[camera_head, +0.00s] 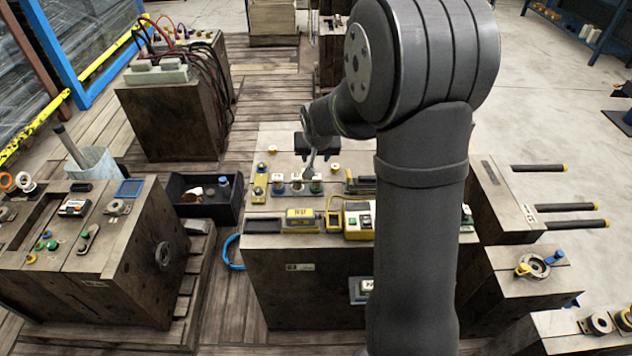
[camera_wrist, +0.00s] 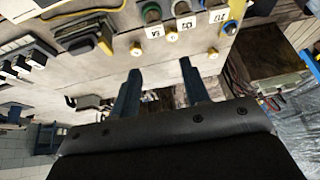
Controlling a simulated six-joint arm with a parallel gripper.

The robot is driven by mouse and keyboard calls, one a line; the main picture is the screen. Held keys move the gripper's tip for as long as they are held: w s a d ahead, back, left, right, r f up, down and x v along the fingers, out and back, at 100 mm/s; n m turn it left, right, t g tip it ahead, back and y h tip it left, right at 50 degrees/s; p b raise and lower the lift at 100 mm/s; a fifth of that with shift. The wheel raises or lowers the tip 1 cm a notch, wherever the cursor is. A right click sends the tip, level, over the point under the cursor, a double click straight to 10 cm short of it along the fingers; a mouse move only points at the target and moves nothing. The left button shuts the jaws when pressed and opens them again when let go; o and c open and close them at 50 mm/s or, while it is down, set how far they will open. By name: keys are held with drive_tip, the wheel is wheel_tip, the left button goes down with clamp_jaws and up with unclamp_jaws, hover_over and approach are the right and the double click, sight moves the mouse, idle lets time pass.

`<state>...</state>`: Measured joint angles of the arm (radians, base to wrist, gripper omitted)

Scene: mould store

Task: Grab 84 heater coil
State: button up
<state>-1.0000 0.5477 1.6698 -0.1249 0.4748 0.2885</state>
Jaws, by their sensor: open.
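Three small coils stand in a row on the wooden block top, each with a white number tag in front: a green coil (camera_head: 316,183), a middle coil (camera_head: 297,184) and a bluish coil (camera_head: 278,186). In the wrist view the row shows upside down at the top, with the green coil's tag (camera_wrist: 153,31), the middle tag (camera_wrist: 186,22) and the bluish coil's tag (camera_wrist: 218,15). The digits are too small to read surely, so I cannot tell which is 84. My gripper (camera_head: 311,170) is open and empty, its fingers (camera_wrist: 160,72) apart from the coils.
A yellow tester (camera_head: 301,213) and a yellow-framed switch box (camera_head: 358,218) are at the block's front. A black bin (camera_head: 204,211) stands on the left. My arm hides the block's right part.

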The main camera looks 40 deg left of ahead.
drive_tip(key=r, duration=0.2)
approach(316, 176)
drive_tip(key=shift+h, duration=0.4)
drive_tip(key=x, duration=0.3)
drive_tip(key=a+x, duration=0.1)
drive_tip(key=x, duration=0.1)
drive_tip(key=shift+w, duration=0.4)
drive_tip(key=x, duration=0.4)
drive_tip(key=shift+s+d+f, duration=0.2)
drive_tip(key=shift+s, duration=0.2)
drive_tip(key=shift+w+a+f, duration=0.2)
drive_tip(key=shift+f, duration=0.3)
drive_tip(key=shift+c, duration=0.4)
drive_tip(key=c, duration=0.7)
